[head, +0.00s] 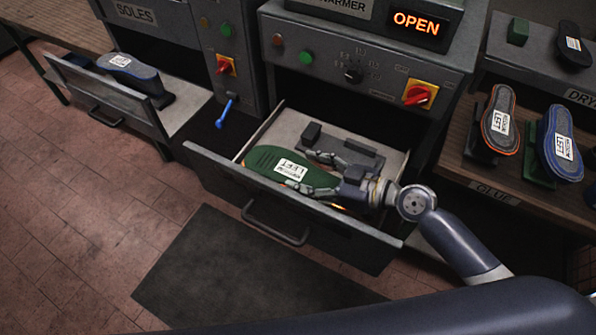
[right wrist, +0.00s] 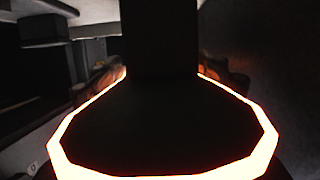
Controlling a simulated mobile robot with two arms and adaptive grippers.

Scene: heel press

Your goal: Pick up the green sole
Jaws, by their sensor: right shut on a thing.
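The green sole (head: 262,163), with a white label reading LEFT, lies in the open drawer (head: 218,165) under the OPEN sign, its toe pointing left. My right gripper (head: 298,172) reaches in from the right and is shut on the sole, one finger along each long side. The sole's right end is hidden by the gripper. In the right wrist view, a dark rounded shape with a glowing orange rim (right wrist: 160,172) fills the lower part, with the fingers dim on both sides. My left gripper is not in view.
A dark block (head: 311,134) stands in the drawer behind the sole. A second open drawer (head: 88,88) at left holds a blue sole (head: 128,68). Orange-edged (head: 498,120) and blue (head: 562,143) soles stand on the GLUE table at right. A dark mat (head: 235,270) lies on the floor.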

